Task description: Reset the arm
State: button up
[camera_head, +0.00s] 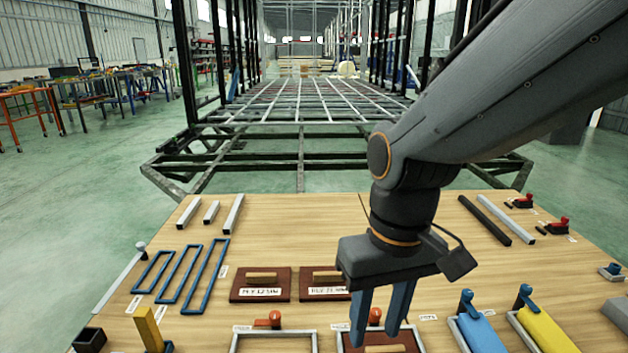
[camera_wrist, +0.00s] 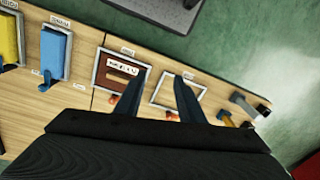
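My gripper (camera_head: 378,325) hangs over the wooden table (camera_head: 300,222), its two blue-grey fingers pointing down and spread apart. Nothing shows between the fingers. In the wrist view the gripper (camera_wrist: 158,78) is also open and empty, with the table below it. The arm reaches in from the upper right of the head view and bends downward at its wrist. A grey frame holding a brown panel (camera_head: 395,349) lies under the gripper and is partly hidden by the fingers.
Brown panels with wooden handles (camera_head: 262,284), blue rectangular frames (camera_head: 206,277) and grey bars (camera_head: 233,214) lie on the table. Blue (camera_head: 479,332) and yellow (camera_head: 545,330) blocks sit in holders at right. A dark trailer chassis (camera_head: 300,150) stands beyond the table.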

dwell(0.3)
jog(key=d+r+m+p, duration=0.2)
jog(key=d+r+p, duration=0.7)
jog(key=p, duration=0.8)
jog(key=shift+r+m+h+p, duration=0.3)
jog(key=shift+r+m+p, duration=0.1)
jog(key=shift+o, duration=0.4)
jog(key=shift+d, duration=0.1)
